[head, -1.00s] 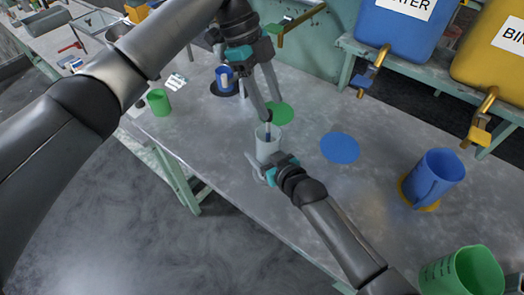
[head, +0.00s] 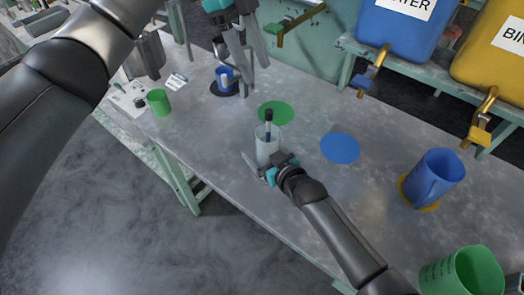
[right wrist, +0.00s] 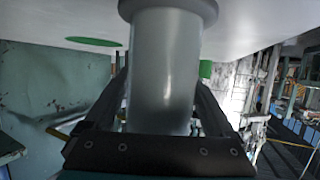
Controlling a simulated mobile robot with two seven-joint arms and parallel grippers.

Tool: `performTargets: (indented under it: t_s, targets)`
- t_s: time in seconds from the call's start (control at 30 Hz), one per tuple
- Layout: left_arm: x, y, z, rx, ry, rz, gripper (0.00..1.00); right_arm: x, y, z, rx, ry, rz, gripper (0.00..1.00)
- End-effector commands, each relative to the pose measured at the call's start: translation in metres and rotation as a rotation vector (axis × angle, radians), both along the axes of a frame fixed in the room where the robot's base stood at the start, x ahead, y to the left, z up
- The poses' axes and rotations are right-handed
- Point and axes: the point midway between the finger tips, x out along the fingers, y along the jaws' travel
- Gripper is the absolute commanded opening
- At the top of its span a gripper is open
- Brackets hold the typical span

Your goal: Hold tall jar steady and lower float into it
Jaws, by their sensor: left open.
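The tall jar (head: 268,150) is a pale, see-through cylinder standing upright near the table's front edge. The float (head: 268,124), a slim stem with a dark top and a blue part, stands upright in the jar with its top above the rim. My right gripper (head: 274,170) is low on the jar, and in the right wrist view its fingers (right wrist: 163,110) lie on both sides of the jar (right wrist: 165,70), closed around it. My left gripper (head: 250,66) is open and empty, above and behind the jar, apart from the float. The float's lower end is hard to see.
A blue jug (head: 436,175) and green beaker (head: 462,275) stand at right. Dispensers with taps (head: 370,72) line the back.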

Motion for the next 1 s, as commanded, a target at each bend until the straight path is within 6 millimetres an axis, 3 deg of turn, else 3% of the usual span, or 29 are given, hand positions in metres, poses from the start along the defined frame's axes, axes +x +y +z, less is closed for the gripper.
performTargets:
  t_s: [0.1, 0.47, 1.0]
  targets:
    - [0.000, 0.000, 0.000, 0.000, 0.000, 0.000, 0.55, 0.000, 0.000, 0.000, 0.000, 0.000, 0.000, 1.00]
    - [0.000, 0.000, 0.000, 0.000, 0.000, 0.000, 0.55, -0.005, -0.003, 0.002, 0.000, 0.000, 0.000, 1.00]
    - [0.000, 0.000, 0.000, 0.000, 0.000, 0.000, 0.55, -0.063, -0.039, 0.029, -0.001, 0.002, 0.000, 1.00]
